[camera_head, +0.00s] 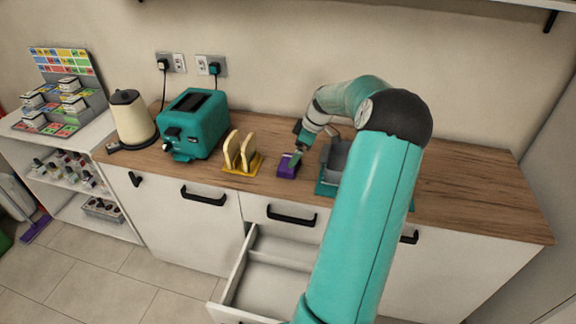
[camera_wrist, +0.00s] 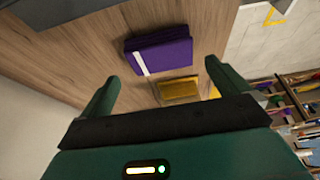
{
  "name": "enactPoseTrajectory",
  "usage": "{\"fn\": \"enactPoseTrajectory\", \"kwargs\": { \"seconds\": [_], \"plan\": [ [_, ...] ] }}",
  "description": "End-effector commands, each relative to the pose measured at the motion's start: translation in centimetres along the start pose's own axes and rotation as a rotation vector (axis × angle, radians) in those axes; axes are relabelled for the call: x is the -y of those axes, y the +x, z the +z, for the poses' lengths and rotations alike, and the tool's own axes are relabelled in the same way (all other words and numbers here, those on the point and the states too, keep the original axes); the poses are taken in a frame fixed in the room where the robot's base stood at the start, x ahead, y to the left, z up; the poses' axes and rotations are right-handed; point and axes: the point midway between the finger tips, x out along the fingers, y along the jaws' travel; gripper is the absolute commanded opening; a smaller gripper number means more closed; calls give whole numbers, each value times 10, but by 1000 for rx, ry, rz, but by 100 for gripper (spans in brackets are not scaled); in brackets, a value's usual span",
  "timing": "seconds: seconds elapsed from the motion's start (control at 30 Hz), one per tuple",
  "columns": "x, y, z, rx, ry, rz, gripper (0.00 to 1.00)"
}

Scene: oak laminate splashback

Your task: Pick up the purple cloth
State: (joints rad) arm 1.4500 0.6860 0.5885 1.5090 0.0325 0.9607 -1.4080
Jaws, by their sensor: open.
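The purple cloth (camera_head: 287,166) lies folded on the wooden counter, right of the toast rack. In the wrist view the cloth (camera_wrist: 158,51) is a flat folded block with a pale stripe near one end, ahead of the fingertips. My gripper (camera_head: 297,155) is just above or beside the cloth in the head view; the exact gap cannot be told. In the wrist view my gripper (camera_wrist: 161,72) has its two green fingers wide apart, with nothing held between them.
A yellow rack (camera_head: 243,166) with bread slices stands left of the cloth. A teal toaster (camera_head: 194,124) and cream kettle (camera_head: 131,118) are further left. A grey and teal item (camera_head: 328,186) is close on the right, partly behind my arm. A drawer (camera_head: 268,275) stands open below.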

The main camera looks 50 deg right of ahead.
Motion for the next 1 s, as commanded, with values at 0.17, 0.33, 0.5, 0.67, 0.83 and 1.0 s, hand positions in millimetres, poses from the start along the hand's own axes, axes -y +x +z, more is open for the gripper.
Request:
{"fn": "enactPoseTrajectory", "kwargs": {
  "seconds": [0.17, 0.33, 0.5, 0.67, 0.83, 1.0],
  "plan": [
    [0, 12, -2, 0, -2, -2, 100],
    [0, 37, -3, 0, -3, -4, 100],
    [-1, 58, -4, 0, -3, -3, 100],
    [-1, 59, -4, 0, -3, -1, 100],
    [-1, 59, -4, 0, -3, -2, 80],
    [-1, 59, -4, 0, -3, -1, 68]
  ]
}}
